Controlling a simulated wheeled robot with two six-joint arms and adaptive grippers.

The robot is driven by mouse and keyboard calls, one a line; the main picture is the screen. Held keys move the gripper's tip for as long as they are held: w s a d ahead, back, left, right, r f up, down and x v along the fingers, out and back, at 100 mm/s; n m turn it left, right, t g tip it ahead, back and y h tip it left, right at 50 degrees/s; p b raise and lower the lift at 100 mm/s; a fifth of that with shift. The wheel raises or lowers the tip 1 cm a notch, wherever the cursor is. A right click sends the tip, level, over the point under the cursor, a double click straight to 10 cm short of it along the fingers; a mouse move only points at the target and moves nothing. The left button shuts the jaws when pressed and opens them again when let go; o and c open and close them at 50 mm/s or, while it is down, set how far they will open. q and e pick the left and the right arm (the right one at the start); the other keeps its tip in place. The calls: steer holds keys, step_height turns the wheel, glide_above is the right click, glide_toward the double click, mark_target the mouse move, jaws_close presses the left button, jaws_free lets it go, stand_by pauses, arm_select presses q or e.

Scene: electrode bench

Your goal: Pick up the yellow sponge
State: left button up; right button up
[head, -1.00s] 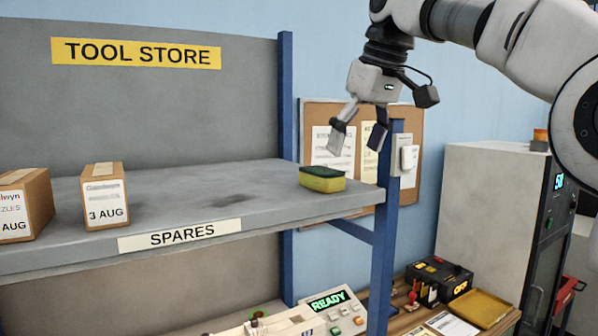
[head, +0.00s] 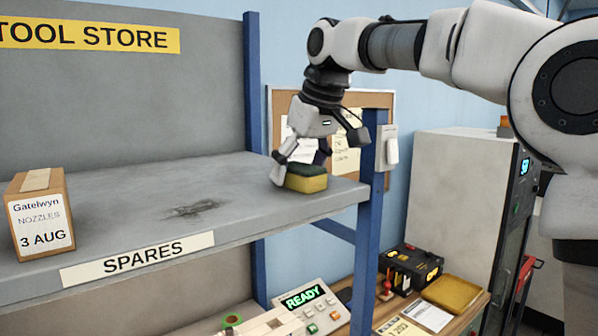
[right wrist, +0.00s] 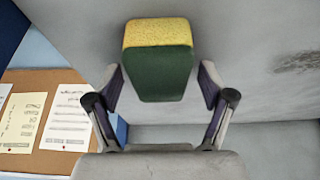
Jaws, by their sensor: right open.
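The yellow sponge (head: 307,183), with a dark green top layer, lies on the grey shelf (head: 130,219) near its right end. My right gripper (head: 298,176) is open and down at the sponge, with one finger at its left side and the other partly hidden behind it. In the right wrist view the sponge (right wrist: 158,60) sits between the two open fingers (right wrist: 160,85), with a gap on each side. My left gripper is not in view.
A Gatelwyn nozzles box (head: 40,213) stands on the shelf at the left. A blue post (head: 371,220) rises just right of the sponge. A pinboard (head: 345,165) hangs behind. The shelf's middle is clear except for a dark smudge.

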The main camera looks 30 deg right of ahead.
mark_target(300, 166)
steer(key=shift+w+f, duration=0.1)
steer(key=shift+w, duration=0.15)
steer(key=shift+s+r, duration=0.2)
steer(key=shift+s, duration=0.3)
steer(key=c, duration=0.8)
steer(key=shift+w, duration=0.1)
steer(key=shift+w+r, duration=0.1)
steer(key=shift+r, duration=0.15)
step_height(300, 166, up, 9)
steer(key=shift+r+p, duration=0.2)
steer(key=shift+p, duration=0.6)
